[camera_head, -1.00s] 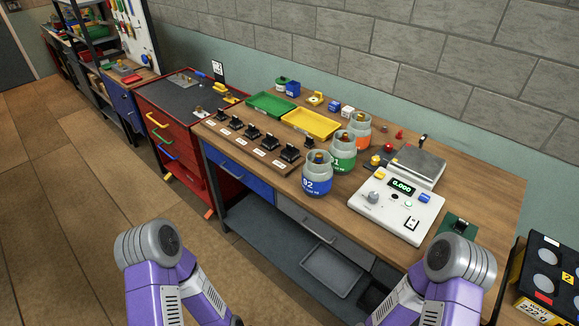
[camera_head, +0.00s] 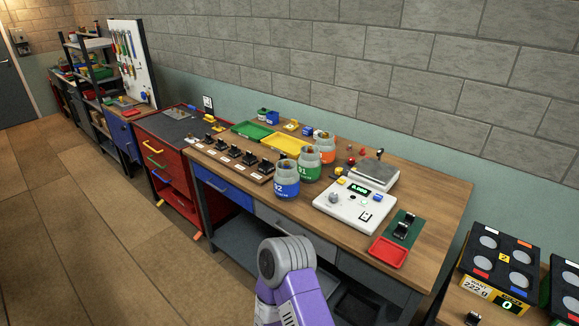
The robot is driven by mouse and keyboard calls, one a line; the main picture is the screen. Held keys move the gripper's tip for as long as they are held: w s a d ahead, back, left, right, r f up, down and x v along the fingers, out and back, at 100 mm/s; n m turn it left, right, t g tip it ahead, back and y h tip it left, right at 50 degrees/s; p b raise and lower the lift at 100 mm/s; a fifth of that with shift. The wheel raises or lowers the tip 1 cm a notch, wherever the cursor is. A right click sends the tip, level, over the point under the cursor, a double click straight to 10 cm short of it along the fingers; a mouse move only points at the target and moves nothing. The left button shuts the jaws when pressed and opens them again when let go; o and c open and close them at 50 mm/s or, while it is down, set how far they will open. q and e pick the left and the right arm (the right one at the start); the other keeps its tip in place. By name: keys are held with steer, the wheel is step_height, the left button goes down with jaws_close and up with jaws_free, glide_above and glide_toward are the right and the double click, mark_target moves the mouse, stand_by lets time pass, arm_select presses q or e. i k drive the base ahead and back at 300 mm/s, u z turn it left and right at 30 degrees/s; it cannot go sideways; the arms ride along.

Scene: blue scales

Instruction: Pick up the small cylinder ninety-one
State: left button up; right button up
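The small cylinder labelled 91 (camera_head: 308,166) is grey with a green band. It stands upright on the wooden workbench (camera_head: 433,190), between a blue-banded cylinder labelled 92 (camera_head: 287,184) at its front left and an orange-banded cylinder (camera_head: 327,150) behind it. Part of its lower front left side is close to the 92 cylinder in the picture. One of my purple arms (camera_head: 292,290) shows at the bottom centre, below the bench front. Neither gripper is in view.
A white scale with a green display (camera_head: 350,207) stands right of the cylinders. A red tray (camera_head: 388,252) lies at the bench's front right. Green (camera_head: 252,131) and yellow (camera_head: 285,143) trays lie at the back. A black box with round wells (camera_head: 493,262) stands at the lower right.

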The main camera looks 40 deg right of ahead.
mark_target(309, 161)
steer(key=u, duration=0.2)
steer(key=i, duration=1.7)
steer(key=z, duration=1.15)
steer(key=i, duration=1.1)
steer(key=z, duration=1.1)
